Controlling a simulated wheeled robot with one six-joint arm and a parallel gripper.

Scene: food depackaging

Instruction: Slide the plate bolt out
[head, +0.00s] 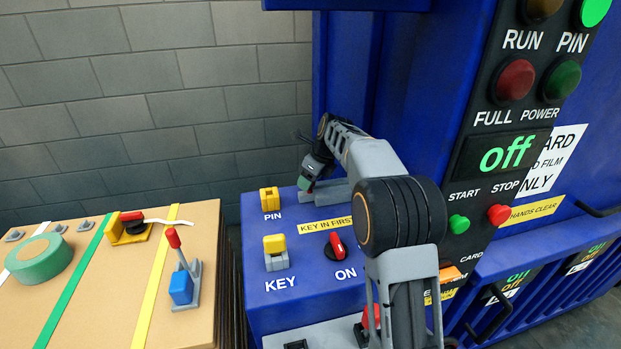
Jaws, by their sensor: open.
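My gripper (307,183) is at the far end of my arm, low over the back of the blue control box, beside the machine's wall. It is open, but small in view, and its fingertips are hard to make out. A small green and red patch shows at its tip; I cannot tell what it belongs to. I cannot pick out a plate bolt or a plate label; my arm covers part of the box top and the machine front.
The blue box (262,312) carries a yellow PIN block (269,198), a yellow KEY block (275,245) and a red ON knob (337,243). A cardboard stack (100,300) at left holds green tape (40,259) and a red-handled tool (174,238). The machine panel (483,190) stands at right.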

